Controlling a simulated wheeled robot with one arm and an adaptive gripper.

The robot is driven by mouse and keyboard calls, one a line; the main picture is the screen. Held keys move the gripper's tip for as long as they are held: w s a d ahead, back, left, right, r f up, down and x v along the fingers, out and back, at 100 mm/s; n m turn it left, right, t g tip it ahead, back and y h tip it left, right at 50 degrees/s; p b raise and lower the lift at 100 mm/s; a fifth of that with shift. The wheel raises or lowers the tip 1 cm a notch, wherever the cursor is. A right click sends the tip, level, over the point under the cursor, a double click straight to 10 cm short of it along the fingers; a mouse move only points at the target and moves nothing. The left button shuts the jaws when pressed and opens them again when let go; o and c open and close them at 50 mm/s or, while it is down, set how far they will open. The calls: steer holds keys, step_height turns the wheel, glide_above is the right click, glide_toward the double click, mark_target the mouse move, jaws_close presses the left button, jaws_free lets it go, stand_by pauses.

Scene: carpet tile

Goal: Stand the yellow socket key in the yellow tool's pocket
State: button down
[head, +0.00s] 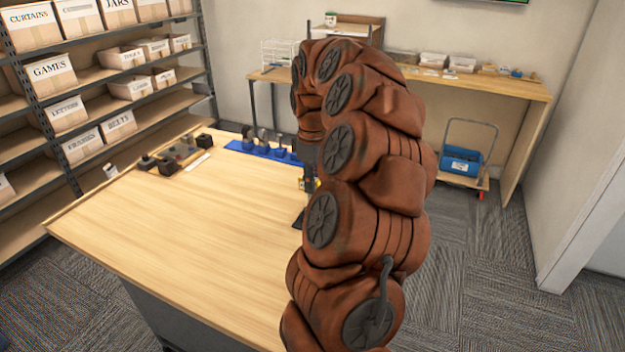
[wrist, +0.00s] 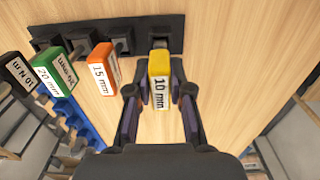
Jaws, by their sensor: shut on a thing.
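The yellow socket key (wrist: 159,82), labelled 10 mm, is between the two fingers of my gripper (wrist: 160,100) in the wrist view. The fingers are shut on its handle. A dark rack (wrist: 215,36) with a row of pockets lies just beyond it. The handle's far end is in line with the rightmost pocket (wrist: 160,43). The key's lower end is hidden, so I cannot tell whether it is in the pocket. In the head view my arm hides most of the gripper, and a small yellow patch (head: 317,184) shows beside it.
Orange 15 mm (wrist: 103,62), green 20 mm (wrist: 53,77) and black 10 N m (wrist: 18,72) tools stand left of the key along the rack. A blue strip with dark pieces (head: 262,151) and a dark cluster (head: 172,160) sit at the table's back. The table's front left is clear.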

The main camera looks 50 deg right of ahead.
steer(key=shift+f+b, duration=0.65)
steer(key=shift+f, duration=0.45)
steer(key=c, duration=1)
jaws_free()
step_height(320, 180, up, 12)
steer(key=shift+f, duration=0.1)
